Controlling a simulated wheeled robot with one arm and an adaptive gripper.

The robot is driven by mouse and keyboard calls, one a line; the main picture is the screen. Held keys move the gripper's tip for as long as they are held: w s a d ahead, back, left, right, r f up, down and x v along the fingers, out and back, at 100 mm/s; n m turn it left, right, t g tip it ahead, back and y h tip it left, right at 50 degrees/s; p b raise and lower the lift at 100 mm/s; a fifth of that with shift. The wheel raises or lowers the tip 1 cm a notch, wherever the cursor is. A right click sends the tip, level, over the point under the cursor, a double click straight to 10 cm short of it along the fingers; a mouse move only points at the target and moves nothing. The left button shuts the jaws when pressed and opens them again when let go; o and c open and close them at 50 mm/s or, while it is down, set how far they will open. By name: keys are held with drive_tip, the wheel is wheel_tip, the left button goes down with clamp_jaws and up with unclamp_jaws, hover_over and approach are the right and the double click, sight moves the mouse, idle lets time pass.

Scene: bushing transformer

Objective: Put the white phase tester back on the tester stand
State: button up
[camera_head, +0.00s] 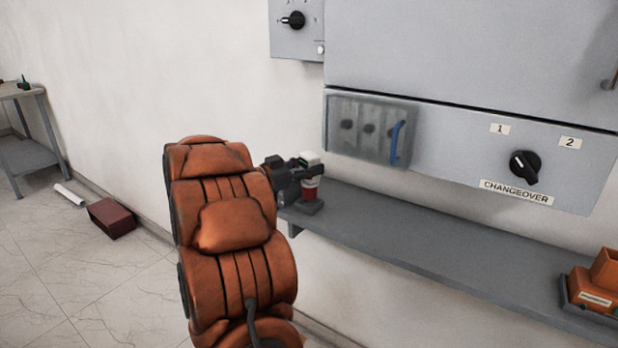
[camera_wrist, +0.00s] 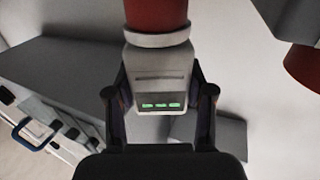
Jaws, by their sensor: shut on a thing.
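The white phase tester (camera_head: 310,158) has a white head and a red lower body. My gripper (camera_head: 306,172) is shut on it at the left end of the grey wall shelf. The wrist view shows its white part with green lights (camera_wrist: 160,95) between my two fingers, its red part beyond. A small dark base (camera_head: 310,207), which looks like the tester stand, is on the shelf directly below the tester. The tester looks upright over this base. I cannot tell whether it touches or sits in it. My arm hides part of that shelf end.
The grey shelf (camera_head: 430,240) is bare along its middle. An orange device (camera_head: 600,275) in a dark holder stands at its right. A clear cover with a blue handle (camera_head: 397,142) and the changeover panel (camera_head: 470,150) are above. A dark red box (camera_head: 111,217) is on the floor.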

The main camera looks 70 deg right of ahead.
sight(303, 180)
drive_tip(key=shift+d, duration=0.35)
drive_tip(key=shift+f, duration=1.75)
drive_tip(key=shift+w+f, duration=0.1)
drive_tip(key=shift+f, duration=0.05)
drive_tip(key=o, duration=1.4)
drive_tip(key=shift+o, duration=0.2)
drive_tip(key=v, duration=1.2)
